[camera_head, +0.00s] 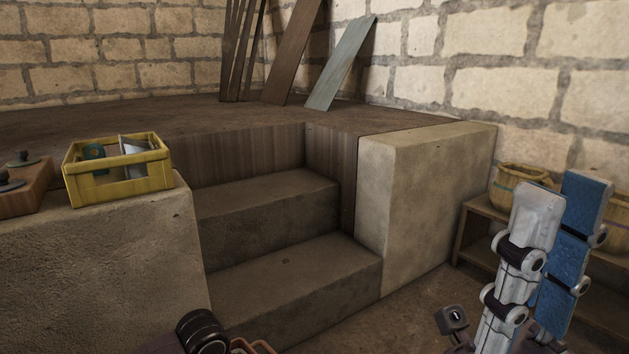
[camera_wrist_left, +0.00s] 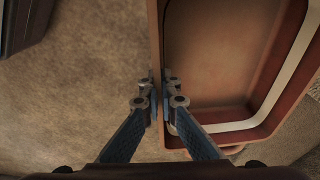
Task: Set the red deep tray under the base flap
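The red deep tray (camera_wrist_left: 215,50) is at the right of the left wrist view, a brownish-red open box with a pale band inside its wall. I see no contents in the visible part. Its rim (camera_head: 250,346) barely shows at the bottom edge of the head view. My left gripper (camera_wrist_left: 160,92) is shut on the tray's wall, one finger on each side. I cannot make out a base flap.
A yellow crate (camera_head: 118,188) with parts sits on the left stone ledge. Stone steps (camera_head: 290,265) rise to a floor with leaning planks (camera_head: 292,50). A stone block (camera_head: 425,205) flanks them on the right. Baskets (camera_head: 522,180) stand on a low wooden bench (camera_head: 480,212) at right.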

